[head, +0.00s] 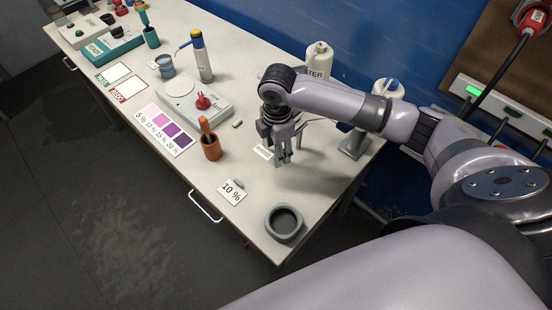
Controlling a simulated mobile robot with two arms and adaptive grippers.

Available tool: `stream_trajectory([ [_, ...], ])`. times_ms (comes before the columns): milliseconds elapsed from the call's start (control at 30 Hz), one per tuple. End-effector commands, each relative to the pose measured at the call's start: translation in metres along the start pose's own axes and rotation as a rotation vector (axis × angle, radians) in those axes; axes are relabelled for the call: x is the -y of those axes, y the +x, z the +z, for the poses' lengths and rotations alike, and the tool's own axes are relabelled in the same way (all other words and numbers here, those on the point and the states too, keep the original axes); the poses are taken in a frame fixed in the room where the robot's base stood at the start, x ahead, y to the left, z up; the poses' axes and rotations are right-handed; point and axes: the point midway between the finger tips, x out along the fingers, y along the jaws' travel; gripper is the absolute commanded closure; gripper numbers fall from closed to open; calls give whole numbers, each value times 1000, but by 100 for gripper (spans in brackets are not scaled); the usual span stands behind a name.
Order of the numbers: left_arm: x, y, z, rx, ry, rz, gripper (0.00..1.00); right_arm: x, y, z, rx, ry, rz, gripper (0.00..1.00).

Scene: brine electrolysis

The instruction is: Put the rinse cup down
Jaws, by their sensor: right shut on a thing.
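My right gripper (284,158) points down over the right part of the white bench, behind a small white label (263,152) whose print is too small to read surely. It is shut on the rinse cup, which is mostly hidden by the grey fingers. I cannot tell whether the cup touches the bench top. My left gripper is out of view.
A grey round container (285,222) stands at the near bench corner, beside a 10 % card (232,191). An orange holder (210,146), a scale (197,107) and a white bottle (318,62) stand around. Bare bench (250,172) lies in front of the gripper.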

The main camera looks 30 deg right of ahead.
Motion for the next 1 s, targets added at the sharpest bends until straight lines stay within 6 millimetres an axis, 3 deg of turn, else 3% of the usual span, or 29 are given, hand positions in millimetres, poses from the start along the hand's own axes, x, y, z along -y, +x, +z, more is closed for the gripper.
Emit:
stream_trajectory([
  [300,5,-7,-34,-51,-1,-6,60,2,35,0,-1,-1,-2,87],
  [500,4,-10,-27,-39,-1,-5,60,2,61,-1,-1,-1,0,87],
  [900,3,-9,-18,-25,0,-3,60,1,67,0,-1,-1,1,87],
  [933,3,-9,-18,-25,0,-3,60,2,67,0,0,-1,1,50],
  [1000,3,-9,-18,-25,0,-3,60,2,67,0,0,-1,1,46],
])
